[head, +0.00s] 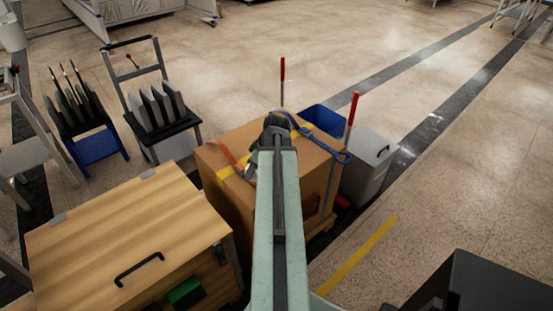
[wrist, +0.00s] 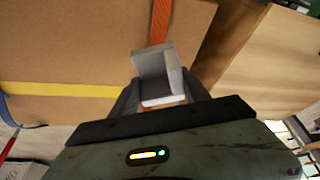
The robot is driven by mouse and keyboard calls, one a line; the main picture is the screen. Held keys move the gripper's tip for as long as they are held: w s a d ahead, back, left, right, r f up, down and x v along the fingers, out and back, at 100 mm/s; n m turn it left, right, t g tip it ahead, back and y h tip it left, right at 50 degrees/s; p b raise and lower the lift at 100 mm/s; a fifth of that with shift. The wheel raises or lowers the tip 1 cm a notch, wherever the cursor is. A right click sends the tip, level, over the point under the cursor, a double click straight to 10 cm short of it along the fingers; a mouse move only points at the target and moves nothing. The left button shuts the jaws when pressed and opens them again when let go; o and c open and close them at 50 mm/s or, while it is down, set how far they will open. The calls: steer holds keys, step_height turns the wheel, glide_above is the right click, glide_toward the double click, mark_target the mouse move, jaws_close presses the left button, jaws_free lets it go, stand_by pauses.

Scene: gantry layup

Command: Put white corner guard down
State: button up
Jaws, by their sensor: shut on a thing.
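The white corner guard (wrist: 158,72) is an angled, L-shaped piece that looks pale grey in the wrist view. My gripper (wrist: 160,92) is shut on it, with one dark finger on each side. The guard sticks out past the fingers in front of the large cardboard box (wrist: 70,45). I cannot tell whether it touches the box. In the head view my gripper (head: 277,122) is over the top of the cardboard box (head: 235,200), toward its far side. My arm hides much of the box top there, and I cannot make out the guard.
Yellow, orange and blue straps (head: 318,143) lie over the box. A wooden chest (head: 120,235) stands close at left. A blue bin (head: 322,118) and grey bin (head: 368,165) stand behind and right. Carts with dark panels (head: 160,105) are at back left.

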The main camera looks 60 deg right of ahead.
steer(key=d, duration=0.4)
steer(key=d+f, duration=0.1)
steer(key=d, duration=0.3)
steer(key=d+b, duration=0.1)
steer(key=d, duration=0.3)
steer(key=shift+w+f, duration=0.15)
steer(key=shift+w, duration=0.05)
step_height(320, 180, down, 3)
steer(key=b, duration=0.3)
steer(key=shift+s+f+b, duration=0.1)
steer(key=shift+f+b, duration=0.1)
steer(key=shift+b, duration=0.1)
steer(key=shift+f, duration=0.25)
steer(key=shift+w+a+r, duration=0.1)
steer(key=shift+w+r, duration=0.1)
steer(key=shift+r, duration=0.05)
steer(key=shift+f, duration=0.25)
steer(key=o, duration=1.3)
steer(key=shift+r, duration=0.1)
